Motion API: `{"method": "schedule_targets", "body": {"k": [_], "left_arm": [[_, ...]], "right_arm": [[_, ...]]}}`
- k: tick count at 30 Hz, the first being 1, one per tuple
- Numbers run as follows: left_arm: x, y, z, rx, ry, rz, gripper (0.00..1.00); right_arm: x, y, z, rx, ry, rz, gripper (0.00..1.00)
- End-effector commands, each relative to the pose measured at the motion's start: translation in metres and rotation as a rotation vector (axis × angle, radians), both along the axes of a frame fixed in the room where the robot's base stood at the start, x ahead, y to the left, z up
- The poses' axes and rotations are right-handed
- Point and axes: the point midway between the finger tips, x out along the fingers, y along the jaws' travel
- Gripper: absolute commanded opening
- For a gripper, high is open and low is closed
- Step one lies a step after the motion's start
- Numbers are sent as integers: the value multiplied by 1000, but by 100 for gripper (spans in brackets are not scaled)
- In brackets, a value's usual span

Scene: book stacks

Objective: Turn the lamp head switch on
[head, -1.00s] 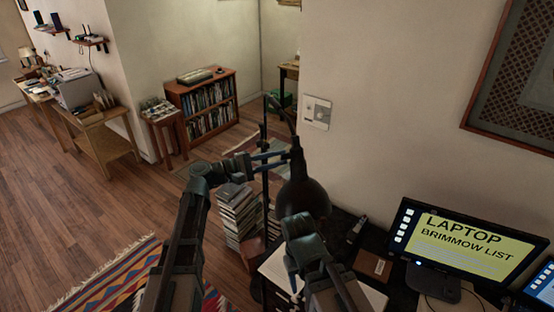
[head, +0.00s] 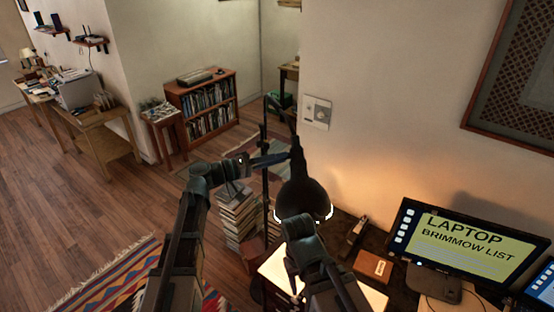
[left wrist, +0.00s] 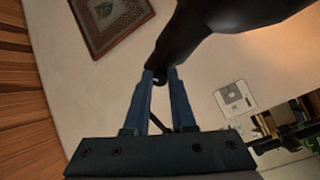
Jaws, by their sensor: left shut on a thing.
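The black lamp head (head: 301,192) hangs from its stand above the desk, with a bright glow at its lower rim. My left gripper (head: 284,156) reaches in from the left to the neck of the lamp head. In the left wrist view, its blue fingers (left wrist: 160,75) are closed on a small dark switch knob (left wrist: 160,82) below the dark lamp head (left wrist: 185,35). The fingers partly hide the knob. My right arm stands in front of the lamp head's lower part, and its jaws do not show.
The desk below holds a lit monitor (head: 455,236) at the right and a brown box (head: 371,267). A book stack (head: 238,216) stands on the floor behind my left arm. A low bookcase (head: 207,106) is farther back. A wall panel (head: 317,113) is behind the lamp.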

Motion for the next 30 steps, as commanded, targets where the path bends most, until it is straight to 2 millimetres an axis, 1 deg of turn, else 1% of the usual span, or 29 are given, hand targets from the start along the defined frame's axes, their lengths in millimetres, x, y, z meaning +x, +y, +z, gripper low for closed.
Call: {"method": "schedule_targets", "body": {"k": [6, 12, 21, 30], "left_arm": [[1, 0, 1, 44, -127, 0, 0], [1, 0, 1, 73, -200, -1, 0], [1, 0, 1, 89, -243, 0, 0], [1, 0, 1, 90, -244, 1, 0]], "right_arm": [[0, 0, 0, 0, 0, 0, 50], [0, 0, 0, 0, 0, 0, 50], [0, 0, 0, 0, 0, 1, 50], [0, 0, 0, 0, 0, 0, 50]]}}
